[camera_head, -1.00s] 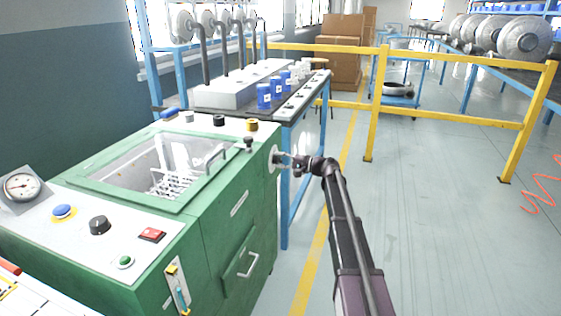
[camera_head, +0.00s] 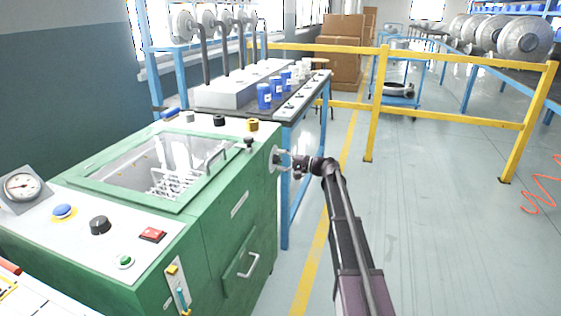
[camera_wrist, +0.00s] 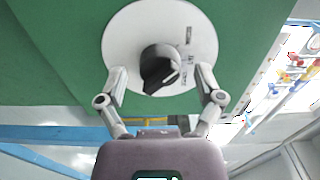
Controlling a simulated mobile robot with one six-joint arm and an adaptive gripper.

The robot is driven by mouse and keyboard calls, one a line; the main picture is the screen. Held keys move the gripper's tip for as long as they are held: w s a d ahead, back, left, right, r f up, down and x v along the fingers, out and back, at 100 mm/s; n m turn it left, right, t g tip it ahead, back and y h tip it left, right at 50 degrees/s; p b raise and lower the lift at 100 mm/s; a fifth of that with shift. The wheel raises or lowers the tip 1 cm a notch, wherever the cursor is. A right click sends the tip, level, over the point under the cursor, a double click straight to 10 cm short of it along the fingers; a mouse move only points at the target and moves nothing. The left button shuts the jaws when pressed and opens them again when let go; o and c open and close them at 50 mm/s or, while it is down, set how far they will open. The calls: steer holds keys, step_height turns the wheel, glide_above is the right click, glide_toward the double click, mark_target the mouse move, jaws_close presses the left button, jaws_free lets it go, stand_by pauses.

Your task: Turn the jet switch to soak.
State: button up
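The jet switch is a black rotary knob (camera_wrist: 160,68) on a round white dial plate (camera_wrist: 122,40) on the green machine's side, seen in the wrist view. Small dark labels lie at the plate's right; I cannot read them. My gripper (camera_wrist: 160,82) is open, with one finger on each side of the knob and a gap visible at both. In the head view my gripper (camera_head: 286,161) is at the plate (camera_head: 274,159) on the machine's right end; the knob is too small to make out there.
The green machine (camera_head: 215,215) has a glass lid, top knobs and a drawer handle (camera_head: 249,265). A blue-legged bench (camera_head: 286,215) with blue cups stands just behind my gripper. Yellow railing (camera_head: 450,115) stands farther back.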

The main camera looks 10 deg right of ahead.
steer(key=shift+s+d, duration=0.1)
steer(key=shift+d, duration=0.1)
steer(key=v, duration=1.1)
steer(key=shift+s+d, duration=0.15)
steer(key=shift+d, duration=0.15)
steer(key=s+a+f+n+g+h, duration=0.2)
steer(key=s+a+f+g+h, duration=0.1)
steer(key=s+a+f, duration=0.4)
steer(key=s+a+f+n+g+h, duration=0.1)
steer(key=s+a+f+g+h, duration=0.25)
steer(key=s+a+f, duration=0.45)
steer(key=s+d+f+n+g+h, duration=0.15)
steer(key=s+h, duration=0.35)
steer(key=s, duration=0.5)
steer(key=s+d+f+n+h, duration=0.1)
steer(key=s+d+f+h, duration=0.2)
steer(key=s, duration=0.7)
step_height(320, 180, up, 37)
steer(key=h+p, duration=0.1)
steer(key=p, duration=3.5)
steer(key=shift+w+r+p, duration=0.2)
steer(key=shift+p, duration=0.1)
